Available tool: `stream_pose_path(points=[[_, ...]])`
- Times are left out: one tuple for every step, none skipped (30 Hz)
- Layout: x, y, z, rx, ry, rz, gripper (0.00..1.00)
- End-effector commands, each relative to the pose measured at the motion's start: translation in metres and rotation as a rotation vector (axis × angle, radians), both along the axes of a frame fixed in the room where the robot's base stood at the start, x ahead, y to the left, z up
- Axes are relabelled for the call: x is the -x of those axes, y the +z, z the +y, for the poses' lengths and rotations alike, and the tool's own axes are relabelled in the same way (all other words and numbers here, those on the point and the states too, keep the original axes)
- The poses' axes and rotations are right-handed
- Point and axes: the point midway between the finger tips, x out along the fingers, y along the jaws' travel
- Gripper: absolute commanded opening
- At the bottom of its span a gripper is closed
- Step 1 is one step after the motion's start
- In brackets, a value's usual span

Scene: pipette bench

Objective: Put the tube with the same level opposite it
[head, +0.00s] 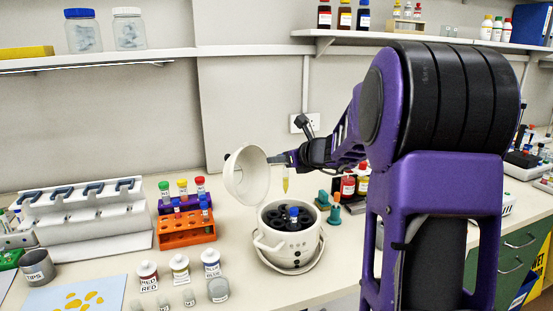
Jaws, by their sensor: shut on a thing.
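My gripper (284,160) is shut on a small tube (285,183) with yellow liquid in its tip. The tube hangs upright above the back of a white centrifuge (286,254), clear of it. The centrifuge lid (245,177) stands open at the left. That tube's liquid level is hidden. An orange rack (186,239) to the left holds a few small tubes, with blue and purplish caps; their levels are too small to read.
Behind the orange rack, a purple rack holds tubes with green (164,186), yellow and red caps. Labelled bottles (180,268) stand at the front. A pipette stand (85,222) is at the left.

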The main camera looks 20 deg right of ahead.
Motion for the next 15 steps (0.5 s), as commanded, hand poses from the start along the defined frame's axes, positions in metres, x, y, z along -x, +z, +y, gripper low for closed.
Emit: stream_pose_path(points=[[0.0, -0.005, 0.0, -0.001, 0.0, 0.0, 0.0], [0.0, -0.006, 0.0, 0.0, 0.0, 0.0, 0.0], [0.0, -0.009, 0.0, 0.0, 0.001, 0.001, 0.0], [0.0, -0.011, 0.0, 0.0, 0.001, 0.001, 0.0], [0.0, -0.013, 0.0, 0.0, 0.001, 0.001, 0.0], [0.0, -0.016, 0.0, 0.0, 0.001, 0.001, 0.0], [0.0, -0.019, 0.0, 0.0, 0.001, 0.001, 0.0], [0.0, -0.021, 0.0, 0.0, 0.001, 0.001, 0.0], [0.0, -0.024, 0.0, 0.001, 0.001, 0.001, 0.0], [0.0, -0.027, 0.0, 0.001, 0.001, 0.001, 0.0], [0.0, -0.029, 0.0, 0.001, 0.001, 0.001, 0.0], [0.0, -0.033, 0.0, 0.0, 0.001, 0.001, 0.0], [0.0, -0.035, 0.0, 0.0, 0.001, 0.001, 0.0], [0.0, -0.037, 0.0, 0.0, 0.001, 0.001, 0.0], [0.0, -0.041, 0.0, 0.0, 0.001, 0.001, 0.0]])
